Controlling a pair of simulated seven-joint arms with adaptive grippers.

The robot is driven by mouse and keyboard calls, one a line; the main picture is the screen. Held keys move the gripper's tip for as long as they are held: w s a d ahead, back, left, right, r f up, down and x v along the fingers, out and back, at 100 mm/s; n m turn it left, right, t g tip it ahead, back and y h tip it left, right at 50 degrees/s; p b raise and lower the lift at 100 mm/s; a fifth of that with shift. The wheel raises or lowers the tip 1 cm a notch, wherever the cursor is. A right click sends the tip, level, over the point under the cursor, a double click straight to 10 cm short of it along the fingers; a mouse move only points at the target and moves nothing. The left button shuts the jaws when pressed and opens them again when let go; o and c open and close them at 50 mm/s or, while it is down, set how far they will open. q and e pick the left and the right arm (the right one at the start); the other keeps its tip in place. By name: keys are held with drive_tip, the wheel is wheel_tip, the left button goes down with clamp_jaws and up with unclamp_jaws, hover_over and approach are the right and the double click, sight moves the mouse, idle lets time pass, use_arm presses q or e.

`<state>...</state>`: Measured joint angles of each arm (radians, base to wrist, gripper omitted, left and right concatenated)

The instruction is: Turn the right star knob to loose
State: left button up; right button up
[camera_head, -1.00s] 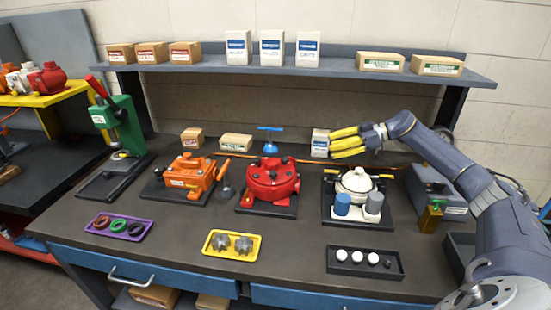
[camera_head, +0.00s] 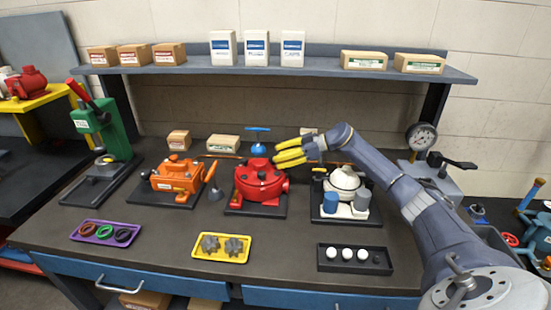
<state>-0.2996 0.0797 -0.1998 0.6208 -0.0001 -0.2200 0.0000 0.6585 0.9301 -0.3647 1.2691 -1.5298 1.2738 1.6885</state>
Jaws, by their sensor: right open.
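I cannot pick out a star knob for certain. A red motor (camera_head: 262,180) sits on a dark base at mid-bench, with a blue T-handled part (camera_head: 257,143) showing behind its top. A white motor (camera_head: 344,180) with two cylinders, one blue and one grey, in front stands to its right. An orange motor (camera_head: 176,177) stands to its left. My right gripper (camera_head: 277,157), with yellow fingers, is open and appears empty. Its fingertips are at the upper right of the red motor in the picture; I cannot tell whether they touch it. My left gripper is not in view.
A yellow tray (camera_head: 199,252) with two grey toothed parts, a purple tray (camera_head: 82,235) with rings and a black tray (camera_head: 354,270) with white balls line the front. A green press (camera_head: 112,125) stands left, a gauge (camera_head: 421,137) right. A shelf (camera_head: 200,68) with boxes spans the back.

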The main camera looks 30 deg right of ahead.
drive_tip(key=shift+x, duration=0.9)
drive_tip(key=shift+c, duration=0.5)
clamp_jaws()
